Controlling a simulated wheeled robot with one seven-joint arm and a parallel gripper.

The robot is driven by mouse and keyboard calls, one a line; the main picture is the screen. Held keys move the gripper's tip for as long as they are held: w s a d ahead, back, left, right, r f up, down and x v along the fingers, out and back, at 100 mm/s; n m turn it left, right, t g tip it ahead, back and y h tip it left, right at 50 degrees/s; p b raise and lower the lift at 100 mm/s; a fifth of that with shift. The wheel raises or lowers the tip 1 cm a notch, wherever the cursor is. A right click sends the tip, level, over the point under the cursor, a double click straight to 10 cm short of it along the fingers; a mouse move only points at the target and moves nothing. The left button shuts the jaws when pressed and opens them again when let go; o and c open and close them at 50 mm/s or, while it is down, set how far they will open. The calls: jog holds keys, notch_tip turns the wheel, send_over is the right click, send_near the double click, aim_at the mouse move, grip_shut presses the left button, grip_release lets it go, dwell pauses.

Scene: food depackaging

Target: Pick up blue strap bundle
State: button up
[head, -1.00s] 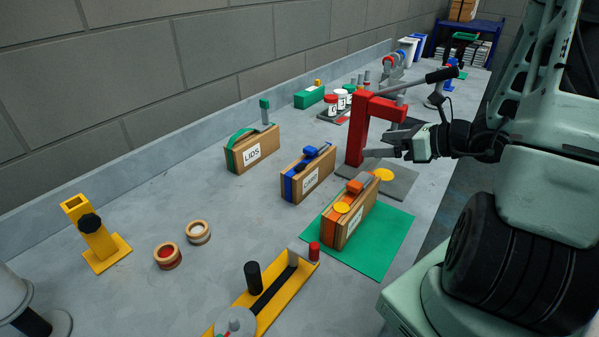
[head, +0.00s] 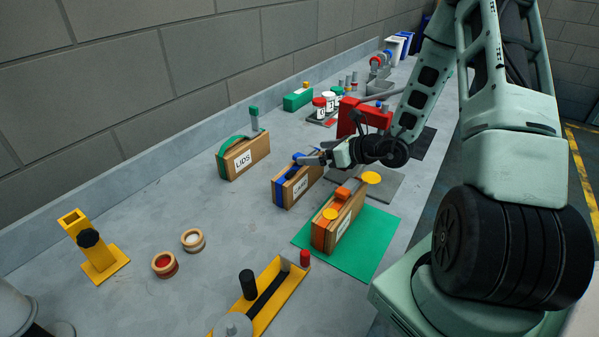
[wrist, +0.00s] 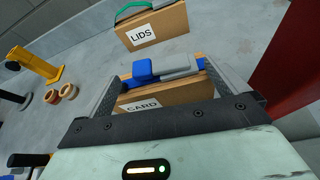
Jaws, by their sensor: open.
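The blue strap bundle is a brown CARD box (head: 301,186) with a blue strap (head: 279,194) around its left end and a blue piece on top. It stands upright on the grey table. In the wrist view the blue piece (wrist: 142,70), with a grey bar beside it, lies between my fingers. The CARD label shows below it (wrist: 143,104). My gripper (head: 312,159) is open just above the top of the box, its fingers on either side in the wrist view (wrist: 162,73). I cannot tell whether the fingers touch the box. My gripper partly hides the box top.
The LIDS box (head: 248,157) with a green strap stands behind left. An orange-strapped box (head: 338,222) on a green mat (head: 378,235) stands close in front. A red frame (head: 348,118) rises behind my gripper.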

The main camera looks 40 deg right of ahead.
jog(key=shift+x, duration=1.25)
jog(key=c, duration=1.6)
